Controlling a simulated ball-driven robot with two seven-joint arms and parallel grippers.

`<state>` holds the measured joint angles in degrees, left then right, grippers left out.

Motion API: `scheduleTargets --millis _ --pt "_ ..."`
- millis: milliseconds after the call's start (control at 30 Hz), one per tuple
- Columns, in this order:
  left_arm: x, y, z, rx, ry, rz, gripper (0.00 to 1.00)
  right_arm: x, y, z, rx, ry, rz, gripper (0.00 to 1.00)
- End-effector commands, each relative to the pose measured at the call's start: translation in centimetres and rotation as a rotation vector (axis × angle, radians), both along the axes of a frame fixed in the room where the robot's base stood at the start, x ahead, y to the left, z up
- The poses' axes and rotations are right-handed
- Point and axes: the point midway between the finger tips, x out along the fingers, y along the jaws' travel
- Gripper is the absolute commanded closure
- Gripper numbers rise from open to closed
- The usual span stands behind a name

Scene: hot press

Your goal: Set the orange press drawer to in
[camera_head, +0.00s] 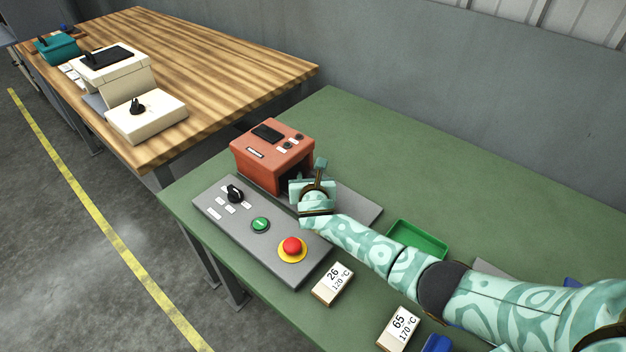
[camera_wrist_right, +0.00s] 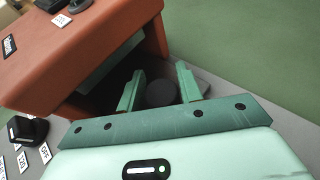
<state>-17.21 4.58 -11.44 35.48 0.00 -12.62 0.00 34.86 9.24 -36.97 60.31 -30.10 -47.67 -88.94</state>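The orange press (camera_head: 272,158) stands at the far left of the green table, on a grey base plate, with its dark opening facing right. My right gripper (camera_head: 303,190) is at that opening. In the right wrist view the press (camera_wrist_right: 80,50) fills the upper left, and my right gripper (camera_wrist_right: 160,84) has its two green fingers spread apart at the opening's edge. A dark grey round part (camera_wrist_right: 160,94) shows between the fingers; I cannot tell whether it belongs to the drawer or whether they touch it. The drawer is mostly hidden by my gripper. My left gripper is not in view.
A grey panel (camera_head: 235,238) with a black knob, a green button and a red button (camera_head: 292,246) lies in front of the press. A green tray (camera_head: 418,240) and two labelled blocks (camera_head: 333,285) (camera_head: 399,328) are near my arm. The table's back is clear.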

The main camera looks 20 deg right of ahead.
Motion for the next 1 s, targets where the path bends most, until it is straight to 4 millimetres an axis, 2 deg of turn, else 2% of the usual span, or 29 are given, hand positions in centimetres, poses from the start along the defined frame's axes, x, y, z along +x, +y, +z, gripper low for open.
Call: scheduleTargets --millis 333,467,567,800,1000 --pt "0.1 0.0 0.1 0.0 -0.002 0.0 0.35 -0.1 0.0 0.1 -0.002 -0.001 -0.001 0.5" --pt "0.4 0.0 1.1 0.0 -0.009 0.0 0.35 -1.2 0.3 0.9 -0.002 0.0 0.0 0.5" --pt "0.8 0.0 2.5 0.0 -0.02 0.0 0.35 -3.1 0.8 2.0 -0.001 -0.002 0.001 0.5" --pt "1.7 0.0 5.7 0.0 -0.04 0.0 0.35 -9.0 2.4 4.5 -0.001 -0.001 0.001 0.5" --pt "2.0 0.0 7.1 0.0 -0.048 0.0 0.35 -12.8 3.4 5.8 -0.001 0.0 0.001 0.5"
